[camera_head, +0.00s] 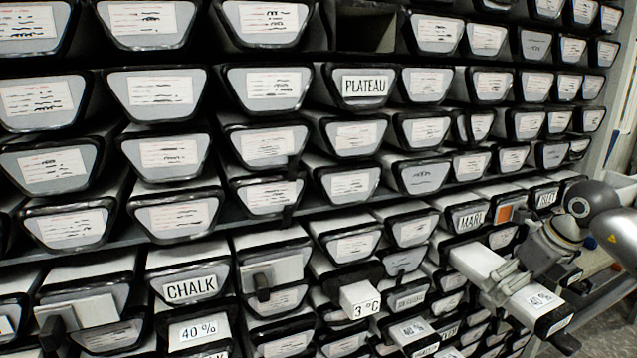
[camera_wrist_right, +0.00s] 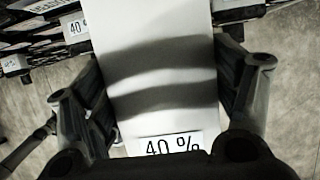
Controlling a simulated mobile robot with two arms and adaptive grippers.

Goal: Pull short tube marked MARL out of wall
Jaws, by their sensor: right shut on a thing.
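The label MARL (camera_head: 471,218) shows on the front of a tray-shaped liner in the wall at right, in the head view. A pale, long liner (camera_head: 472,262) sticks far out of the wall just below it. My right gripper (camera_head: 508,280) is shut on this protruding liner, with fingers on both sides. In the right wrist view the liner (camera_wrist_right: 160,60) runs between the fingers (camera_wrist_right: 165,95), and a label (camera_wrist_right: 168,145) on it reads 40 %. My left gripper is not in view.
The wall rack holds rows of dark-rimmed liners, such as PLATEAU (camera_head: 365,86) and CHALK (camera_head: 191,287). Open floor (camera_head: 610,335) lies at lower right.

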